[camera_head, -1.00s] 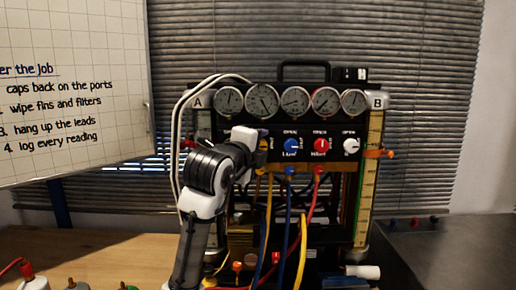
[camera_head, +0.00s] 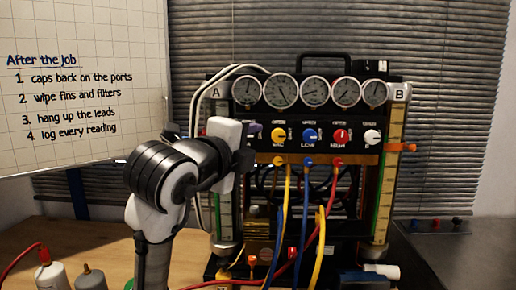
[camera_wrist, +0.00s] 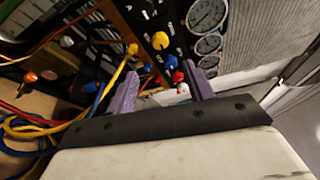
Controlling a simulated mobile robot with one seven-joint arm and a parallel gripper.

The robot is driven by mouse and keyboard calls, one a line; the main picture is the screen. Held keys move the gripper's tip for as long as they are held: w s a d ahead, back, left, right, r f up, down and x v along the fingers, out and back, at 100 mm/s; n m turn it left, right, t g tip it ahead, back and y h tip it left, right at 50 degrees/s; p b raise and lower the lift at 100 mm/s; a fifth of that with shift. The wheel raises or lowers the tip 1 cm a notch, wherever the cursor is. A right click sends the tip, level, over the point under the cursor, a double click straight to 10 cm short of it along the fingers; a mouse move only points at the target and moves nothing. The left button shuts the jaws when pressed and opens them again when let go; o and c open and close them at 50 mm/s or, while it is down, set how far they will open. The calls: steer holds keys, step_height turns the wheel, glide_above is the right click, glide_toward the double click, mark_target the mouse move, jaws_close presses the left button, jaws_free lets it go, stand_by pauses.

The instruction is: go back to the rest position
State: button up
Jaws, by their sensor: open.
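My gripper (camera_head: 251,134) is in front of the left part of the gauge rig, left of the yellow knob (camera_head: 278,135). In the wrist view its two purple fingers (camera_wrist: 162,88) are apart with nothing held between them. The rig's black panel (camera_head: 358,158) also carries a blue knob (camera_head: 309,135), a red knob (camera_head: 341,136) and a white knob (camera_head: 372,137). Several round gauges (camera_head: 315,91) sit in a row above. The wrist view shows the yellow knob (camera_wrist: 160,40) beyond the fingers, apart from them.
A yellow hose (camera_head: 287,215), a blue hose (camera_head: 306,210) and a red hose (camera_head: 331,205) hang from the rig's front. Small bottles (camera_head: 50,275) stand at the lower left. A whiteboard (camera_head: 80,90) is at the upper left, and blinds (camera_head: 450,120) cover the back.

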steer(key=shift+s, duration=0.25)
steer(key=shift+a+r, duration=0.1)
steer(key=shift+a, duration=0.05)
